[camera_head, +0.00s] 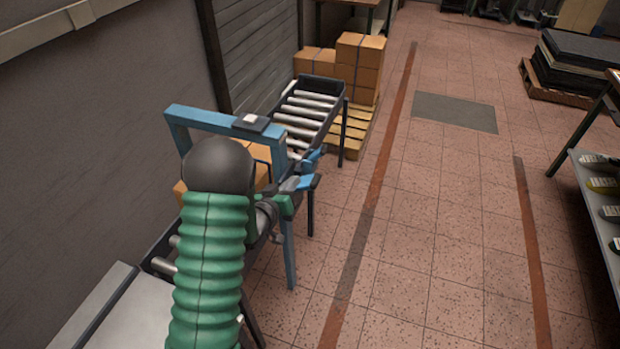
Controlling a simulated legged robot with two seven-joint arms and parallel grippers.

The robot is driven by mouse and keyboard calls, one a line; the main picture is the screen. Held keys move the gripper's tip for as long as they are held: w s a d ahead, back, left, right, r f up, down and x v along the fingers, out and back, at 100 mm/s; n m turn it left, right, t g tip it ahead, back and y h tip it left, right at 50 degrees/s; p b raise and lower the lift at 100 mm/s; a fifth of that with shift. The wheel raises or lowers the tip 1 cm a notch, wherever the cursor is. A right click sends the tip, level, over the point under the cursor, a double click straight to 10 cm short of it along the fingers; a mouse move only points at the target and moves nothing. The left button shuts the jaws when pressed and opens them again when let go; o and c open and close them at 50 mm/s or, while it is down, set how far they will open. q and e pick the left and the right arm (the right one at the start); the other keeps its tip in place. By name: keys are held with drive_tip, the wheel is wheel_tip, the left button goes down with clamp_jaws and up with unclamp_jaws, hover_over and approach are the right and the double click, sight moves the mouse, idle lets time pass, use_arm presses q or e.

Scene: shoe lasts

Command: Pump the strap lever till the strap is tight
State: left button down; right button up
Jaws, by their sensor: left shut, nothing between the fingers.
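A blue arch frame (205,119) stands over the roller conveyor, with a small dark box with a pale top (251,122) on its crossbar. A cardboard box (259,151) sits under the arch, mostly hidden behind my left arm. My left gripper (290,196) is shut and empty, beside the arch's right side. Small blue and grey parts (311,157) lie at the gripper's far side; I cannot tell which is the strap lever or whether the gripper touches it. The strap's tightness cannot be made out. My right gripper is out of view.
The roller conveyor (340,92) runs along the wall. Strapped cartons (361,52) stand on a pallet (352,132) at its far end. A rack with shoe lasts (597,225) stands at the right edge. The tiled floor between is clear.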

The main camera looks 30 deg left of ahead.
use_arm(q)
hover_over(310, 183)
drive_tip(key=a, duration=0.1)
drive_tip(key=shift+s+a+f+p, duration=0.1)
drive_tip(key=shift+f+p, duration=0.1)
drive_tip(key=shift+f, duration=0.3)
drive_tip(key=shift+s+a+f+p, duration=0.1)
drive_tip(key=shift+f+p, duration=0.05)
drive_tip(key=shift+f, duration=0.35)
drive_tip(key=f, duration=0.1)
drive_tip(key=d+f, duration=0.1)
drive_tip(key=shift+w+f, duration=0.1)
drive_tip(key=shift+f, duration=0.3)
drive_tip(key=shift+d+f, duration=0.15)
drive_tip(key=shift+f, duration=0.35)
drive_tip(key=d+f+m+y+b, duration=0.2)
drive_tip(key=f+m+b, duration=0.3)
drive_tip(key=b, duration=0.3)
drive_tip(key=shift+w+d+f+g, duration=0.35)
drive_tip(key=shift+d+f, duration=0.2)
drive_tip(key=shift+d, duration=0.25)
drive_tip(key=shift+d+f, duration=0.1)
drive_tip(key=shift+f, duration=0.05)
